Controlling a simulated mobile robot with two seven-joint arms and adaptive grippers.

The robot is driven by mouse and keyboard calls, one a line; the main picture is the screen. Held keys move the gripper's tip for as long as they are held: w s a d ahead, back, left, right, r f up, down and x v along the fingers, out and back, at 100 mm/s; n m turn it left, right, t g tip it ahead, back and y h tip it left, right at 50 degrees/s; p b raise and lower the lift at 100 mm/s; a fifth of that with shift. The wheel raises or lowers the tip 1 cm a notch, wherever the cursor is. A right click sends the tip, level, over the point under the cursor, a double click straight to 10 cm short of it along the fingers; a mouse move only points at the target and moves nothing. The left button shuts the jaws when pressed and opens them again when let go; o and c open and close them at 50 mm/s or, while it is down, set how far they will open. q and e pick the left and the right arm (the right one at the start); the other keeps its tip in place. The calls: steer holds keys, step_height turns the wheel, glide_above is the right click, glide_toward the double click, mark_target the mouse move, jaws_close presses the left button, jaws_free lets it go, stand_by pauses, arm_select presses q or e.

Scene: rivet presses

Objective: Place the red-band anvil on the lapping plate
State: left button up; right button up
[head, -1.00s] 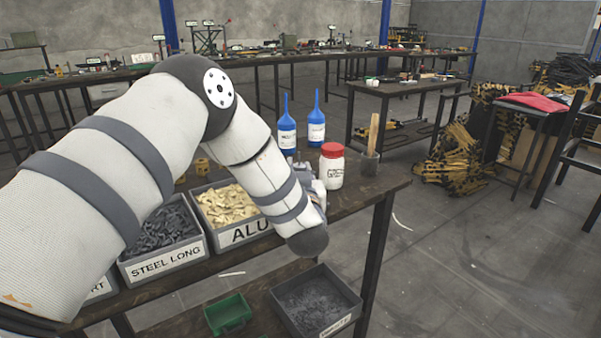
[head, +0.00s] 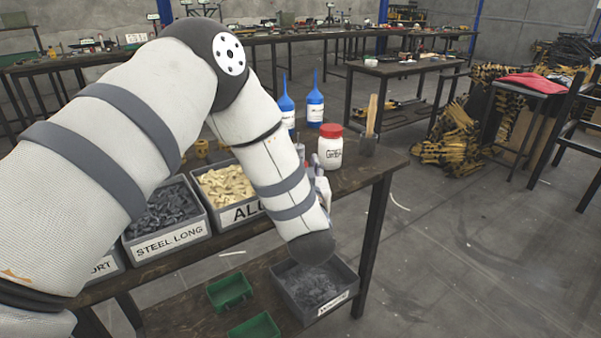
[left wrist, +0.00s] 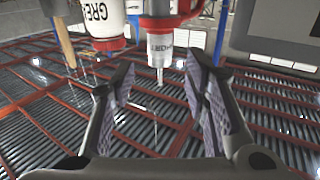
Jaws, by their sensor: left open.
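I cannot make out the red-band anvil or the lapping plate in either view. My left gripper (left wrist: 158,66) is open in the left wrist view, its two pads apart. A pale, nozzle-like part with lettering (left wrist: 160,48) and a red section above it shows beyond the gap between the pads. I cannot tell whether it is near enough to touch. In the head view my left arm comes in from the left and bends down at the bench's right end. Its gripper is mostly hidden behind the forearm. My right gripper does not show.
A red-lidded white jar (head: 330,152), blue bottles (head: 315,108) and a wooden handle (head: 371,115) stand at the bench's right end. Bins labelled steel long (head: 168,242) and ALU (head: 240,216) line the front. A grey bin (head: 322,312) and green boxes (head: 230,290) sit below.

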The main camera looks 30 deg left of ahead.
arm_select(q)
steer(key=v, duration=0.6)
steer(key=s+d+f+m+g+h, duration=0.25)
steer(key=s+f, duration=0.35)
steer(key=f, duration=0.3)
steer(key=s+d+f+m+g+h, duration=0.1)
steer(key=s+d+f+g+h, duration=0.2)
steer(key=s+f, duration=0.5)
steer(key=s+d+f+m+g+h, duration=0.1)
steer(key=s+f+m+g+h, duration=0.25)
steer(key=f, duration=0.65)
steer(key=s+g+h+p, duration=0.1)
steer(key=s+g, duration=0.6)
steer(key=s, duration=1.8)
steer(key=shift+s+d+f+g+h+p, duration=0.25)
steer(key=shift+s+d+g+h+p, duration=0.1)
steer(key=shift+s+g+h+p, duration=0.1)
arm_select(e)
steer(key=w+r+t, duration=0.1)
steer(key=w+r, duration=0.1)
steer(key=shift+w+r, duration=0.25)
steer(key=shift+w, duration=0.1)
